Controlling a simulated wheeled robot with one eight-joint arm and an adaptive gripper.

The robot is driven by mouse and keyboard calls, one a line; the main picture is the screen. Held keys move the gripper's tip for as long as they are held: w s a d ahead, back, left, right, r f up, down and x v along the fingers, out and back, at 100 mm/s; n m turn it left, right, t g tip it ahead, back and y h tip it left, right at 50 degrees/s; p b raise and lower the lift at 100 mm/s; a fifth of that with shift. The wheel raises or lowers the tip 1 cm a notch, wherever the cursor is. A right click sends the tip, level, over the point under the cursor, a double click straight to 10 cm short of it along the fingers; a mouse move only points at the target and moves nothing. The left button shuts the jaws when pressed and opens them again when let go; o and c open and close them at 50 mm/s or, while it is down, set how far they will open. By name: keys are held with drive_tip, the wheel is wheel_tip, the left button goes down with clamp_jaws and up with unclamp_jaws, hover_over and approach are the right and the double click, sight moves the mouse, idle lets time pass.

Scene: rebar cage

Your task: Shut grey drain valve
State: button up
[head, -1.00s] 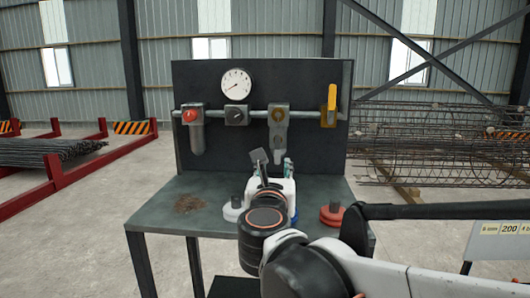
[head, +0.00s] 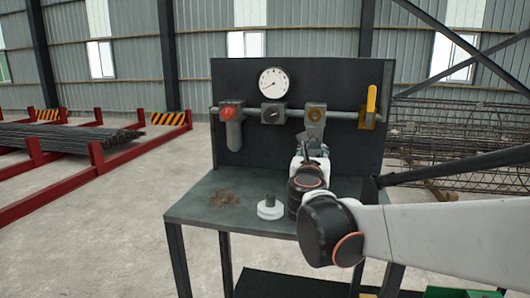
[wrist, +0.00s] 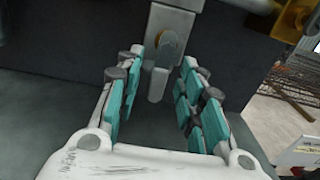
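The grey drain valve (head: 315,114) hangs from the pipe on the dark panel, between the dark-knobbed unit and the yellow-lever valve. In the wrist view its grey lever (wrist: 171,46) points down from a brass hub, with a pale grey spout (wrist: 157,86) below. My gripper (wrist: 160,88) is open, with teal-padded fingers to the left and right of the spout and lower lever. I see no clear contact. In the head view my gripper is mostly hidden behind my wrist, just below the valve.
A yellow lever (head: 371,98) stands upright to the right on the same pipe. A red knob (head: 227,113), a dark-knobbed unit (head: 270,113) and a gauge (head: 274,87) are to the left. A white disc (head: 270,209) and brown debris (head: 224,199) lie on the bench.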

clamp_jaws()
